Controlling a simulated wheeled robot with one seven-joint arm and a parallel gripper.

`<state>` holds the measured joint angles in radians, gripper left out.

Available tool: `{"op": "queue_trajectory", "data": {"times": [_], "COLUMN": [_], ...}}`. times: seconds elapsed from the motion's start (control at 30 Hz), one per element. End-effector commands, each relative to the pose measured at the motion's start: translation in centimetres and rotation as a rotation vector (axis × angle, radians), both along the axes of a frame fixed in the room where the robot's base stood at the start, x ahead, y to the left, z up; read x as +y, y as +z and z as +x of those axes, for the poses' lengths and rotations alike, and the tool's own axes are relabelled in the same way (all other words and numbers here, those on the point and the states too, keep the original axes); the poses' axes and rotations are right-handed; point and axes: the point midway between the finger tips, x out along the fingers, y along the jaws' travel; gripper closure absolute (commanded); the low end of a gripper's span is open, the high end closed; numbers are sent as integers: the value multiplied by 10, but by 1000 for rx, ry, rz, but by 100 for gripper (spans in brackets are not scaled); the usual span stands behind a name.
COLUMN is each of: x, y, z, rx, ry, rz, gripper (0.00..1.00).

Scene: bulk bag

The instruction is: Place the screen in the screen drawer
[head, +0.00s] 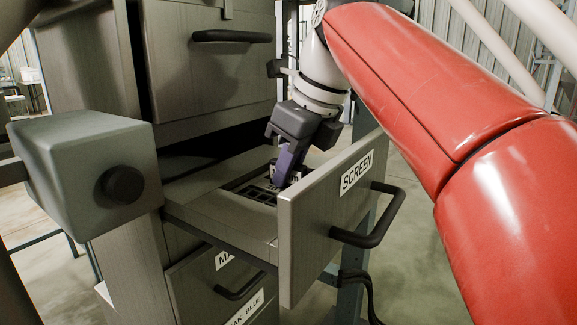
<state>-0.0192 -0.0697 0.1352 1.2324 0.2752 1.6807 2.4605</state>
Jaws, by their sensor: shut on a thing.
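The screen drawer (310,240) is pulled open and has a white SCREEN label and a black bar handle on its front. My gripper (282,178) reaches down into the drawer behind that front panel. It is shut on the screen (256,192), a dark grid-like piece seen low inside the drawer opening. The fingertips and part of the screen are hidden by the drawer front and the gripper itself. I cannot tell whether the screen touches the drawer floor.
Closed drawers with black handles lie above (212,90) and below (222,292) the open one. A grey-green box with a black knob (85,172) juts out at the left. Dark cables hang below the drawer's right side. Open floor lies to the right.

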Motion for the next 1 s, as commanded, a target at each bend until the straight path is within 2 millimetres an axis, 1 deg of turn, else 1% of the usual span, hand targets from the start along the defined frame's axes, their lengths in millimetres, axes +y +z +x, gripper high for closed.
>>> {"op": "queue_trajectory", "data": {"times": [0.03,0.17,0.2,0.43,0.53,0.67,0.83,1.0], "x": [0,0,0,0,-1,-6,-16,-21], "y": [-1,-1,-1,0,5,24,54,66], "z": [0,0,0,0,0,-4,-11,-15], "rx": [0,0,0,0,-1,-3,-3,-1], "ry": [0,0,0,0,0,-1,-1,0], "rz": [0,0,0,0,0,0,0,1], "gripper": [85,68,66,66,66,66,66,66]}}
